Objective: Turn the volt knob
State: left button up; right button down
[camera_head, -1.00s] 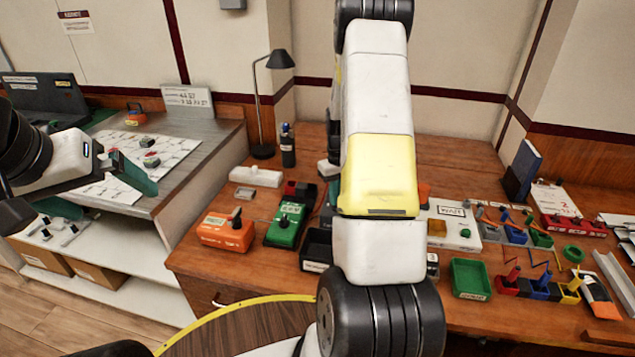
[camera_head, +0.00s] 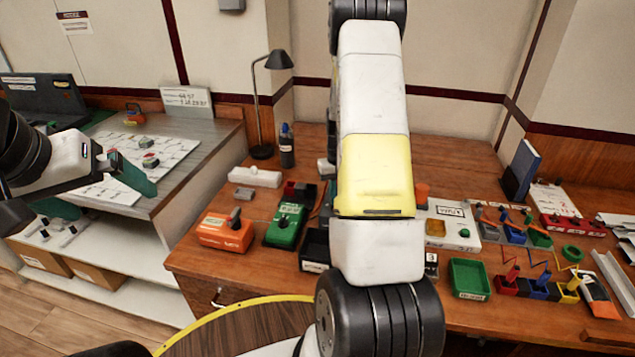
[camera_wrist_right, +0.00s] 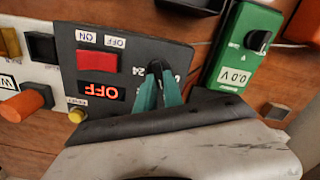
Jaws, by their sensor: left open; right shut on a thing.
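In the right wrist view a dark panel (camera_wrist_right: 185,55) carries a black knob (camera_wrist_right: 155,66) beside a scale with "24" at its left. I take this as the volt knob. My right gripper (camera_wrist_right: 160,80) has its two teal fingers shut on this knob, one on each side. The fingers hide part of the knob and its scale. The panel also has a red switch (camera_wrist_right: 97,61) and a red "OFF" display (camera_wrist_right: 101,92). In the head view my right arm hides the panel. My left gripper (camera_head: 115,200) is open and empty by the metal side counter.
A green meter (camera_wrist_right: 240,50) with its own black knob reads "0.0 V" right of the panel; it also shows in the head view (camera_head: 285,231). An orange box (camera_head: 224,232) stands left of it. A green tray (camera_head: 469,278) and several small parts lie to the right.

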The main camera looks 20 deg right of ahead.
jog(key=c, duration=1.5)
grip_release()
jog(key=shift+o, duration=0.2)
notch_tip(320, 180, up, 8)
jog(key=shift+f, duration=0.1)
